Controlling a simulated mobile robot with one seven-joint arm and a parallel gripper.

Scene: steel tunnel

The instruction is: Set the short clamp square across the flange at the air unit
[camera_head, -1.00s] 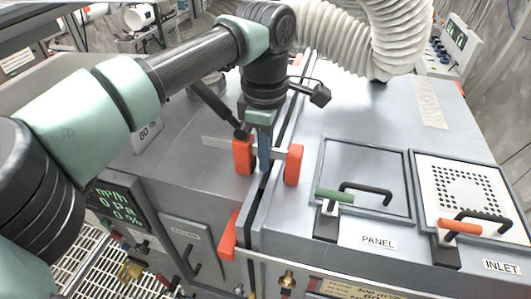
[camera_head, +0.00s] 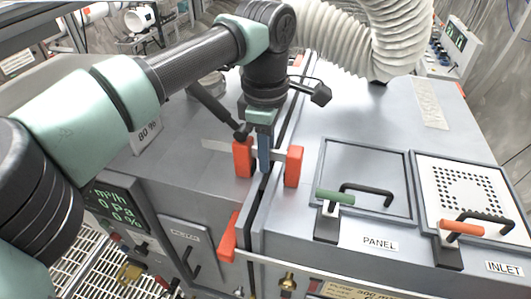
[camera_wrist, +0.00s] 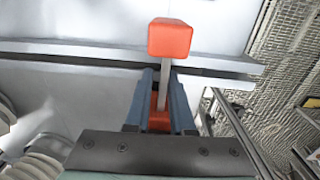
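The short clamp has two orange-red jaws, the left (camera_head: 243,157) and the right (camera_head: 293,166), joined by a grey bar. It lies across the dark seam and flange (camera_head: 263,189) on top of the air unit (camera_head: 200,160), one jaw on each side. My gripper (camera_head: 265,165) points down over the bar between the jaws. In the wrist view, the blue fingers (camera_wrist: 163,75) stand either side of the bar (camera_wrist: 165,88), with narrow gaps showing. One jaw (camera_wrist: 170,38) shows beyond them and the other (camera_wrist: 159,121) between them. The contact below the jaws is hidden.
Another orange clamp part (camera_head: 229,238) sits lower on the flange at the front. To the right are the PANEL hatch (camera_head: 365,170) with a green handle and the INLET hatch (camera_head: 468,195) with an orange handle. A ribbed white hose (camera_head: 350,40) rises behind my arm.

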